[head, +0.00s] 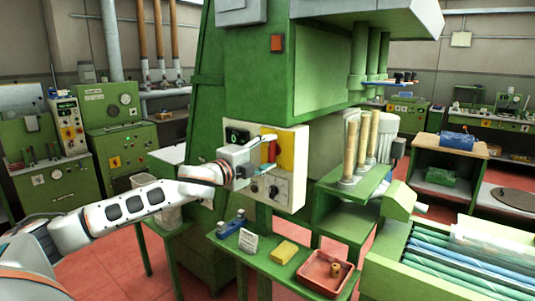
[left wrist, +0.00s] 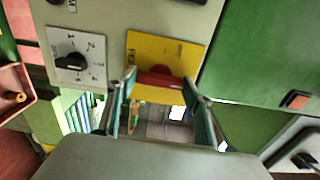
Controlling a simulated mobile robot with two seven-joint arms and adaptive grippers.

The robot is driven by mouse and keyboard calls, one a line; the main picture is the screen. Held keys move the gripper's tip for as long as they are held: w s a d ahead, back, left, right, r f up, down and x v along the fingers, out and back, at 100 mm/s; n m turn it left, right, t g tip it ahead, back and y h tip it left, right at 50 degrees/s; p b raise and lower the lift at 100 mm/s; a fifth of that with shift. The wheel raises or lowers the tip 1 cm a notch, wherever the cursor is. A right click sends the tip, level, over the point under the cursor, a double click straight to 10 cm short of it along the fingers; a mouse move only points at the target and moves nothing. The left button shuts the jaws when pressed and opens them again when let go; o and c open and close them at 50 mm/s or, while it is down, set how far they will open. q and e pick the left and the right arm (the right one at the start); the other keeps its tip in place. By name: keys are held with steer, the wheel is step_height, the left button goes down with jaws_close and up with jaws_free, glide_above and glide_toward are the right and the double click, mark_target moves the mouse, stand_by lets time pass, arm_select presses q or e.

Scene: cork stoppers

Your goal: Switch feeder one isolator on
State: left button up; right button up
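The isolator is a red handle on a yellow plate (head: 286,152) on the front of a cream control panel (head: 299,178). In the left wrist view the red handle (left wrist: 158,79) lies across the picture on its yellow plate (left wrist: 170,48); the plate's lettering is only partly legible. My left gripper (head: 269,150) is in front of the panel at the handle. In the left wrist view its two fingers (left wrist: 160,88) are apart, one at each end of the handle. I cannot tell whether they touch it. My right gripper is in neither view.
A black rotary knob (head: 273,191) with a numbered dial is low on the panel and shows in the left wrist view (left wrist: 70,62). Below, a green shelf holds a blue object (head: 230,224), a white card (head: 248,241), a yellow block (head: 284,251) and a red tray (head: 309,279).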

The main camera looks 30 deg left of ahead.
arm_select(q)
steer(key=shift+o, duration=1.4)
steer(key=s, duration=1.2)
steer(key=shift+a, duration=0.45)
